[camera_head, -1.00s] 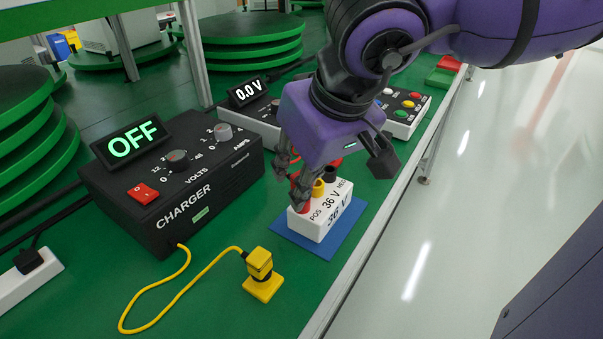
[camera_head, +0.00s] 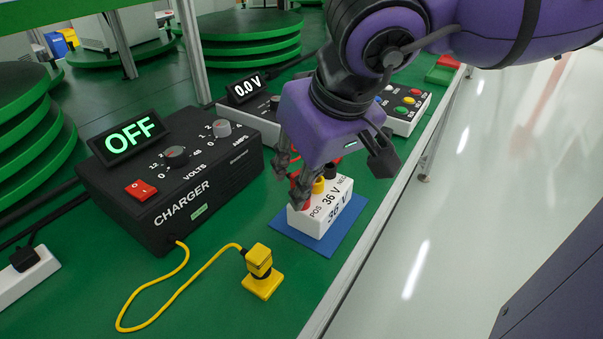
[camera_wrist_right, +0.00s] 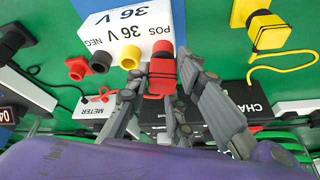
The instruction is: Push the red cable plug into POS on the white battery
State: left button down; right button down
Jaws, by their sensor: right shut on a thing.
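The white battery (camera_head: 338,205), marked 36 V, POS and NEG, stands on a blue mat (camera_head: 345,232). It has a yellow socket (camera_head: 318,186) and a black one (camera_head: 331,170) along its top. My right gripper (camera_head: 292,186) is at the battery's POS end. In the right wrist view, my right gripper (camera_wrist_right: 160,82) is shut on the red cable plug (camera_wrist_right: 162,72), which is in line with the POS label and meets the battery's edge. The fingers hide part of the plug. I cannot tell how deep it sits. My left gripper is not in view.
The black charger (camera_head: 215,180), showing OFF, stands left of the battery. A yellow plug (camera_head: 262,278) with its cable is in front. A meter reading 0.0 V (camera_head: 245,89) and a button box (camera_head: 408,108) stand behind. The table edge is close on the right.

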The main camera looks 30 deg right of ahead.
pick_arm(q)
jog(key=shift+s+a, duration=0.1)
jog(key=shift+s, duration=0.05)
pick_arm(e)
jog(key=c, duration=1.8)
grip_release()
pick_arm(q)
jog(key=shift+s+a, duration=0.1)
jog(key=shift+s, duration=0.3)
pick_arm(e)
jog(key=o, duration=0.3)
jog(key=shift+o, duration=0.2)
